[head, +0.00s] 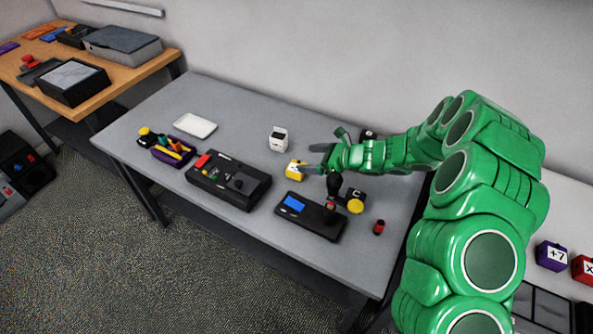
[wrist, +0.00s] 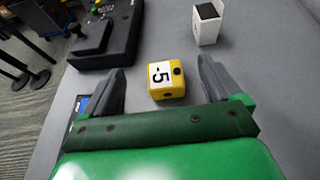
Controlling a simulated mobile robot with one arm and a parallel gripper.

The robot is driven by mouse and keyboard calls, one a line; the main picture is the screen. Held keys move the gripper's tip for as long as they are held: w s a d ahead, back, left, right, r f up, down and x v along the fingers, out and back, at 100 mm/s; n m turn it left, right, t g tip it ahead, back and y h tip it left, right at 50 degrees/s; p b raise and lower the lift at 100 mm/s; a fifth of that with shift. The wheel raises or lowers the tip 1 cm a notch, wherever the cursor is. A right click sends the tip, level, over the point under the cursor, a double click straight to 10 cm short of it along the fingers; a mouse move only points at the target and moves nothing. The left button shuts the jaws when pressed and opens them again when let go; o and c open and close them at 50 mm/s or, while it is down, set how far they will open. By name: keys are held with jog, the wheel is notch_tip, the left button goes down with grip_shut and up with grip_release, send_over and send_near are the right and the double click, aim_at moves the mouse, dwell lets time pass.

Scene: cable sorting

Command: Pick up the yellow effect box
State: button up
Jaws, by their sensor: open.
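The yellow effect box (head: 294,169) stands on the grey table in the head view, just left of my gripper. In the wrist view the yellow effect box (wrist: 166,80) shows a white label reading "-5" and dark round spots on its side. My gripper (head: 312,169) is open and empty, with its fingers pointing toward the box. In the wrist view the two grey fingers of my gripper (wrist: 160,78) are apart, one at each side of the box in the picture. I cannot tell whether the box lies fully between the fingertips.
A white box (head: 278,138) stands behind the yellow one. A black control box (head: 228,182) lies left, and a black device with a blue screen (head: 310,216) lies in front. A red cylinder (head: 379,227) stands near the front edge. A white tray (head: 195,126) lies far left.

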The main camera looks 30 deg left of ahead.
aim_at(292, 165)
notch_tip(292, 165, down, 4)
jog(key=shift+r, duration=0.2)
jog(key=shift+a+f, duration=0.1)
jog(key=shift+f+x, duration=0.2)
jog(key=shift+x, duration=3.55)
jog(key=shift+c, duration=0.4)
jog(key=c, duration=1.1)
jog(key=shift+r, duration=0.1)
